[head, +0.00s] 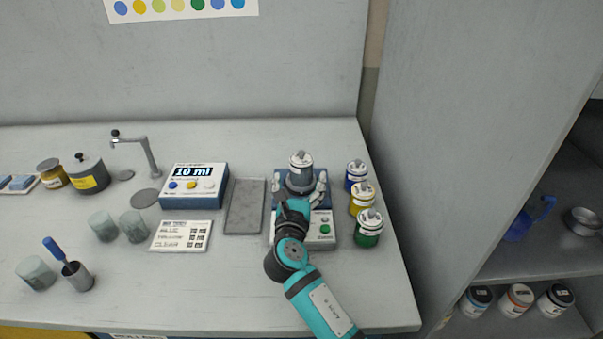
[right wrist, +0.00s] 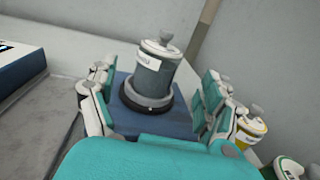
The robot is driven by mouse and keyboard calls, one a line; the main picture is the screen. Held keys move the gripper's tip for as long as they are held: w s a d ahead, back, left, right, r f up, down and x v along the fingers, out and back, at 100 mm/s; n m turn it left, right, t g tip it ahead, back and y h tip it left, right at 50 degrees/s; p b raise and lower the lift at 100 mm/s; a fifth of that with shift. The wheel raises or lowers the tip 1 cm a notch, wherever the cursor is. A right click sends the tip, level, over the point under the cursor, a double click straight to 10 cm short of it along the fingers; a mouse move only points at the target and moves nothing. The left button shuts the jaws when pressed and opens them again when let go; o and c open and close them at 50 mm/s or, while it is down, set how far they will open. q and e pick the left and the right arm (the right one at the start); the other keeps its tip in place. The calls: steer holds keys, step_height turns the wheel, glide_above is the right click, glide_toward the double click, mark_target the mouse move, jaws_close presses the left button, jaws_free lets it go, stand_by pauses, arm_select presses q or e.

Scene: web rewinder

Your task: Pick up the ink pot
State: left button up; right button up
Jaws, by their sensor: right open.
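The ink pot (head: 301,170) is a grey cylinder with a white label, a pale lid and a grey knob. It stands upright on the blue device (head: 326,233) at the right of the table. In the right wrist view the ink pot (right wrist: 153,75) sits on a dark round base between my fingers. My right gripper (head: 301,188) is open, with one finger on each side of the pot. In the right wrist view my right gripper (right wrist: 150,98) shows gaps between its fingers and the pot. My left gripper is not in view.
Blue (head: 355,176), yellow (head: 361,200) and green (head: 368,230) pots stand close to the right of the device. A grey tray (head: 245,206) and a "10 ml" box (head: 194,187) lie to its left. A tall grey panel (head: 440,120) rises beyond the table's right edge.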

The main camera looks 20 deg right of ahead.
mark_target(300, 175)
steer(key=shift+x, duration=1.05)
steer(key=x, duration=0.4)
steer(key=shift+w+f, duration=0.25)
steer(key=shift+f, duration=0.1)
steer(key=shift+w, duration=0.15)
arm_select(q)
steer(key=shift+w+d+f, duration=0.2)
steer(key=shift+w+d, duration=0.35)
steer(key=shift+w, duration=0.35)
arm_select(e)
steer(key=c, duration=1.5)
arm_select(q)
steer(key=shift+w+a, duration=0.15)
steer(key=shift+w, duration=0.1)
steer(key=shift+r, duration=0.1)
arm_select(e)
steer(key=shift+r, duration=0.1)
